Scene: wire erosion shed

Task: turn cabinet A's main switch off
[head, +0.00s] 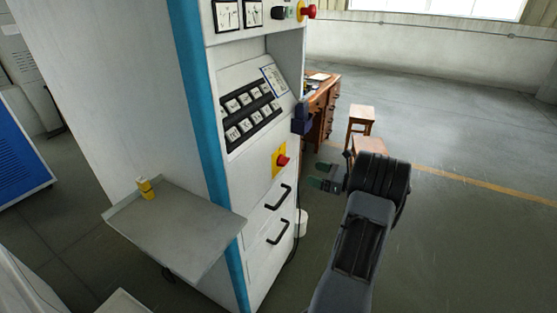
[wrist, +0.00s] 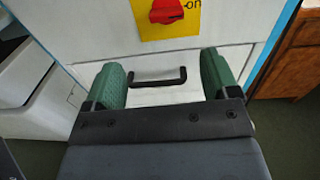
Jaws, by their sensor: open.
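The main switch is a red rotary knob (head: 282,160) on a yellow plate on the front of a white cabinet (head: 228,168). In the wrist view the knob (wrist: 167,11) is cut off by the top edge, with "on" printed to its right. I see no readable cabinet letter. My gripper (head: 327,178) has green finger pads and stands in front of the cabinet, right of and slightly below the switch, apart from it. In the wrist view my gripper (wrist: 163,75) is open and empty, its fingers either side of a drawer handle in the background.
Black drawer handles (head: 278,198) stick out below the switch. A second red button (head: 309,11) juts out higher up. A grey side shelf (head: 165,232) carries a small yellow object (head: 146,188). A wooden desk (head: 322,108) and stools stand behind; open floor lies right.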

